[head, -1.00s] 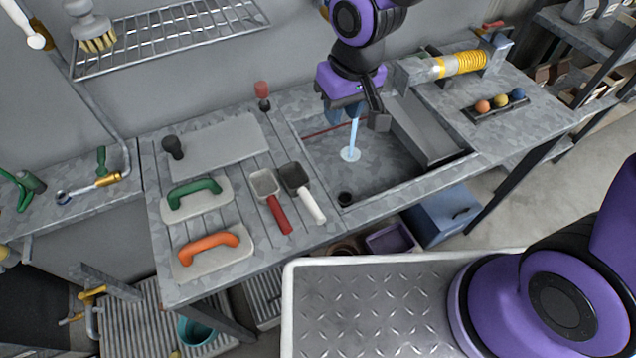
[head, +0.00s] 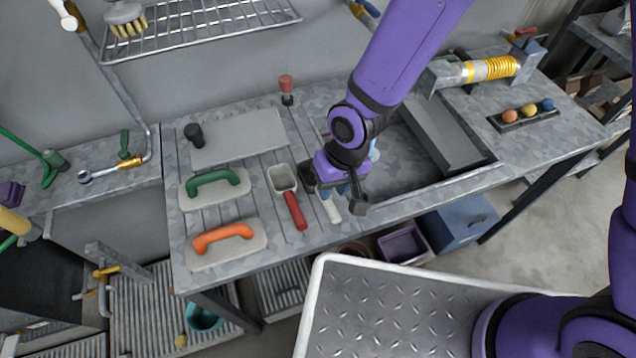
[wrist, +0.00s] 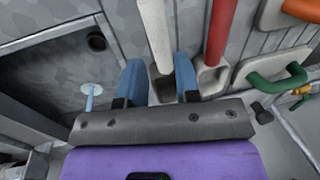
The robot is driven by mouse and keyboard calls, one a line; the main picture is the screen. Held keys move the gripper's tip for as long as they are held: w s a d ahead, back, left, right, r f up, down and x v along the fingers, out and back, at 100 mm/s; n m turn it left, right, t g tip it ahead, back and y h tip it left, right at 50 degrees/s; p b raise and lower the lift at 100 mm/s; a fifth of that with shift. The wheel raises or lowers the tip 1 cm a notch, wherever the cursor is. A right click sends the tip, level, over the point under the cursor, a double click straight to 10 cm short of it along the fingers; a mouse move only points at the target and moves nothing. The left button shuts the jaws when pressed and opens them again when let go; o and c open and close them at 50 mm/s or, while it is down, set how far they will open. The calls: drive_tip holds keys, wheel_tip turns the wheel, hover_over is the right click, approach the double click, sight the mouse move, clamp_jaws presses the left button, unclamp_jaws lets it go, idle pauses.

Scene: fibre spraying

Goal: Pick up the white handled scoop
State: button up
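The white-handled scoop has a dark bowl and a white handle. In the head view its handle (head: 331,209) pokes out below my gripper (head: 338,190), which hides most of its bowl. In the wrist view the white handle (wrist: 155,32) runs away from me and the bowl lies between my two blue fingers. My gripper (wrist: 158,78) is open, with one finger on each side of the scoop near where the handle meets the bowl. I cannot tell whether the fingers touch it or how high they are above the slatted counter.
A red-handled scoop (head: 293,208) lies close on the left, also seen in the wrist view (wrist: 221,32). Green (head: 214,184) and orange (head: 224,236) handled trowels lie further left. A sink basin (head: 405,170) is on the right. A grey plate (head: 240,138) lies behind.

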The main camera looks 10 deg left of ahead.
drive_tip(key=shift+s+a+f, duration=0.1)
drive_tip(key=shift+a+f, duration=0.1)
drive_tip(key=shift+f, duration=0.75)
drive_tip(key=shift+w+a+f, duration=0.1)
drive_tip(key=shift+a+f, duration=0.1)
drive_tip(key=shift+f, duration=0.75)
drive_tip(key=shift+s+a+f, duration=0.1)
drive_tip(key=shift+a+f, duration=0.1)
drive_tip(key=shift+f, duration=0.75)
drive_tip(key=shift+c, duration=0.4)
clamp_jaws()
